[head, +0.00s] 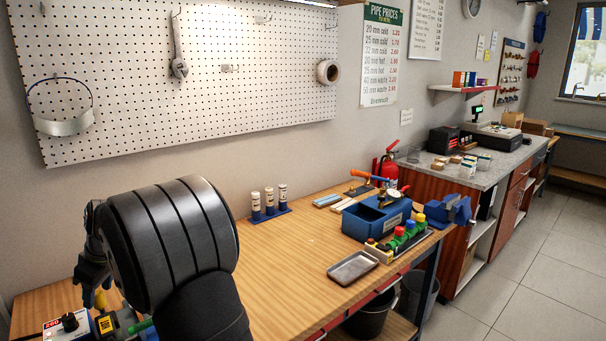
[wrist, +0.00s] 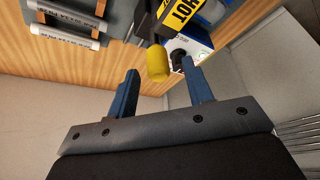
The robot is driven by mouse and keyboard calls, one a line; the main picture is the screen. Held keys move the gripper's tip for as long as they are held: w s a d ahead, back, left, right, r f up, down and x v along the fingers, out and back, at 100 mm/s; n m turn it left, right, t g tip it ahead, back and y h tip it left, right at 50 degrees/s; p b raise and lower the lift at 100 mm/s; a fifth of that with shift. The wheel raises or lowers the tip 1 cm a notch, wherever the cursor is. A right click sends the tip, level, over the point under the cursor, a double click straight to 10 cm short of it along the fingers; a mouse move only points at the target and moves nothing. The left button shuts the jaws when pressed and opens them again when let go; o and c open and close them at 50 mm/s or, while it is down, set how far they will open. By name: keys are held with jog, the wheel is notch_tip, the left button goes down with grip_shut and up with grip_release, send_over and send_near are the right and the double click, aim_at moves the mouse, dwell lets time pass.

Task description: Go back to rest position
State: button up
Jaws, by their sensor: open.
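My gripper (wrist: 159,68) is open, with its two blue fingers spread apart in the wrist view. A yellow rounded cap or knob (wrist: 157,63) shows between the fingertips, beside a black part with a yellow HOT label (wrist: 181,14). I cannot tell how far beyond the fingertips it is. In the head view my gripper (head: 90,275) is at the lower left, partly hidden by my dark arm. It is above a device with a red-and-white label and black knob (head: 69,322) and a yellow label (head: 106,323).
The wooden bench (head: 290,250) is clear in the middle. White-capped bottles (head: 269,202) stand near the wall. Pale pipes (wrist: 66,25) show in the wrist view.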

aim_at(97, 291)
jog(key=v, duration=1.4)
jog(key=x, duration=1.7)
jog(key=shift+f, duration=0.1)
jog(key=shift+w+a, duration=0.35)
jog(key=shift+a, duration=0.1)
jog(key=shift+w+a, duration=0.35)
jog(key=shift+w, duration=0.1)
jog(key=shift+o, duration=0.4)
